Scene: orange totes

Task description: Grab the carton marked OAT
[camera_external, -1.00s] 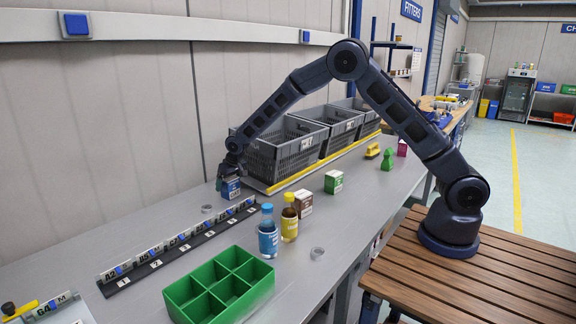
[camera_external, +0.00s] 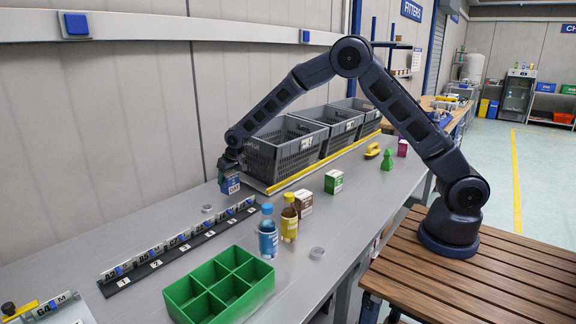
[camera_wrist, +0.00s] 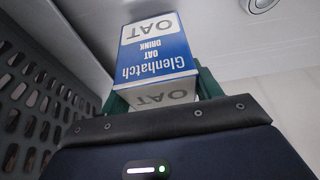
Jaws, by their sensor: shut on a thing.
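The blue and white carton marked OAT (camera_wrist: 155,60) fills the middle of the wrist view, its print upside down. In the external view the carton (camera_external: 230,184) is near the wall, just left of the nearest grey crate. My gripper (camera_external: 229,170) is shut on it from above; in the wrist view the gripper (camera_wrist: 155,97) has green fingers on both sides of the carton. The carton appears slightly above the bench, though its underside is hidden.
Grey crates (camera_external: 283,160) stand behind a yellow strip. A blue bottle (camera_external: 268,238), yellow bottle (camera_external: 289,222), brown carton (camera_external: 303,203) and green carton (camera_external: 334,182) stand along the bench. A green divided tray (camera_external: 222,285) and labelled rack (camera_external: 180,247) are nearer.

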